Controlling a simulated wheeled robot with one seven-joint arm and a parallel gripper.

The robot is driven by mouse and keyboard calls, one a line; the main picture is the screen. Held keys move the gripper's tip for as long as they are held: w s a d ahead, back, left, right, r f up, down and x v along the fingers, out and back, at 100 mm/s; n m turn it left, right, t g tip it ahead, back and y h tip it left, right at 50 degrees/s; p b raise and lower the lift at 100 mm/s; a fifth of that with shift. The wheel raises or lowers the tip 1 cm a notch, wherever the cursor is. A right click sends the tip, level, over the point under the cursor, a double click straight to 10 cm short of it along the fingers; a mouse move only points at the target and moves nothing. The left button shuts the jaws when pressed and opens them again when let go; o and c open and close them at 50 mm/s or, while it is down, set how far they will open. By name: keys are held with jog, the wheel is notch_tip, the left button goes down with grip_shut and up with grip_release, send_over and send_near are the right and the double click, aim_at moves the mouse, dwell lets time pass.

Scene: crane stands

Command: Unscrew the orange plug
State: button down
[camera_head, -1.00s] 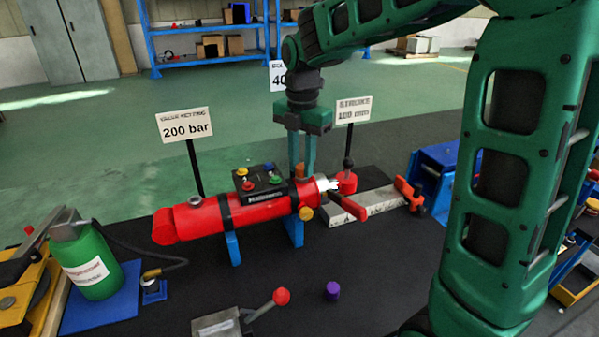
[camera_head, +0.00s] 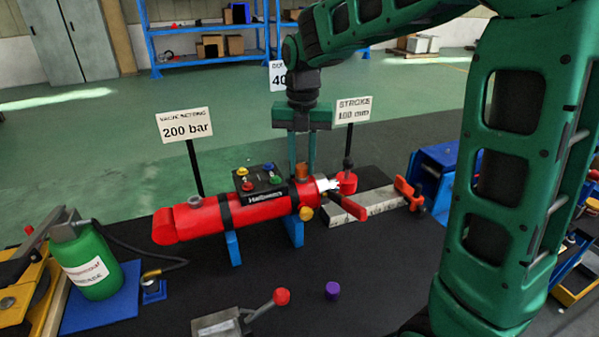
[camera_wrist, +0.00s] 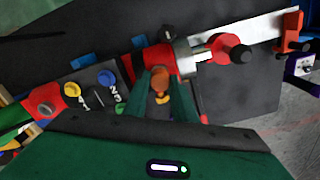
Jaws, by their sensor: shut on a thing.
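The orange plug (camera_head: 301,171) sits on top of the red cylinder (camera_head: 265,209), near its right end. It also shows in the wrist view (camera_wrist: 160,80), between the two green fingers. My gripper (camera_head: 302,166) points straight down from above and is shut on the plug. The fingers hide part of the plug, so I cannot tell how far its thread is out. The cylinder lies on blue supports (camera_head: 233,247).
A small black box with coloured knobs (camera_head: 258,181) stands close left of my fingers. A red-handled valve (camera_head: 347,207) and a white ruler bar (camera_head: 372,203) are on the right. A purple cap (camera_head: 332,290) and a red-knobbed lever (camera_head: 281,297) are in front.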

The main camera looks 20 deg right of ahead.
jog(key=c, duration=1.4)
grip_release()
jog(key=shift+c, duration=0.7)
